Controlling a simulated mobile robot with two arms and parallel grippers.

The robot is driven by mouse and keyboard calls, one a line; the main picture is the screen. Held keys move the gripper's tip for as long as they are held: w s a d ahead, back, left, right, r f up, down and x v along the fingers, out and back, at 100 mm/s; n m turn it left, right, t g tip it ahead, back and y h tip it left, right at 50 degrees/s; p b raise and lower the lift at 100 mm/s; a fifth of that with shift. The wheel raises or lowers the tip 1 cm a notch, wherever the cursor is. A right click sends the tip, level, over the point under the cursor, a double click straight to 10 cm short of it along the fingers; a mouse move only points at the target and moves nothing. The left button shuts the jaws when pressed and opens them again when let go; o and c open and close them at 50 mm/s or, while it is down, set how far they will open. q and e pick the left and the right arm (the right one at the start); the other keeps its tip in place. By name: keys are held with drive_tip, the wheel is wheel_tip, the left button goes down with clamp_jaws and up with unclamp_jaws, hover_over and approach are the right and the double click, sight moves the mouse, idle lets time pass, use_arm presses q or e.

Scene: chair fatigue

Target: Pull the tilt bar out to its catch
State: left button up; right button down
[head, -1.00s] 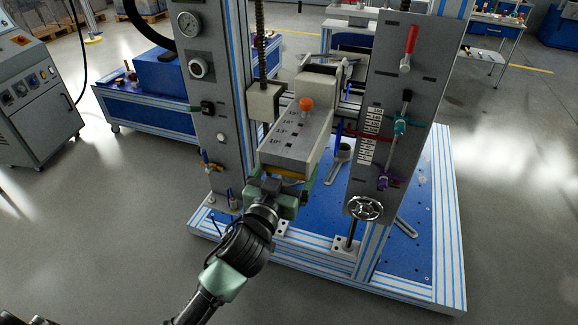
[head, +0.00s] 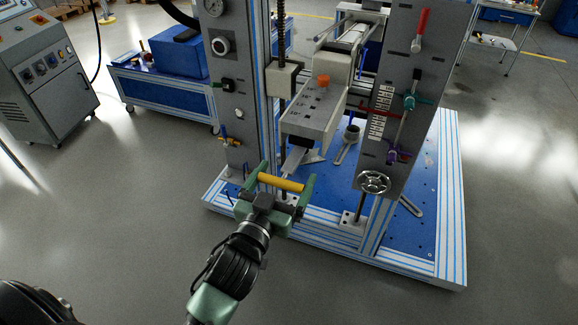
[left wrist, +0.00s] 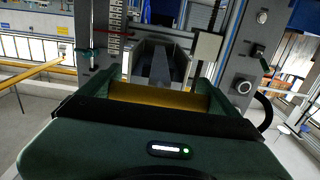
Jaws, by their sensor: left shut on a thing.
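The tilt bar is a yellow cross handle (head: 281,182) on a grey shaft (head: 293,160) that comes out from under the grey head block (head: 312,112) with the orange knob (head: 323,80). My left gripper (head: 280,188) is shut on the yellow handle, a finger at each end of it. In the left wrist view the handle (left wrist: 158,97) lies across between the green fingers. A length of shaft shows between handle and block. I cannot see the catch. My right gripper is not in view.
Grey panels stand on both sides of the block, the right one (head: 405,90) with a red lever (head: 420,30) and a handwheel (head: 374,183). The blue base plate (head: 425,200) lies below. The floor in front is open.

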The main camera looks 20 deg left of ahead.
use_arm(q)
drive_tip(key=shift+s, duration=0.4)
drive_tip(key=shift+f, duration=0.1)
drive_tip(key=o, duration=1.8)
drive_tip(key=shift+s, duration=0.6)
drive_tip(key=shift+s+a+b, duration=0.15)
drive_tip(key=shift+s+b, duration=0.6)
drive_tip(key=shift+s, duration=2.75)
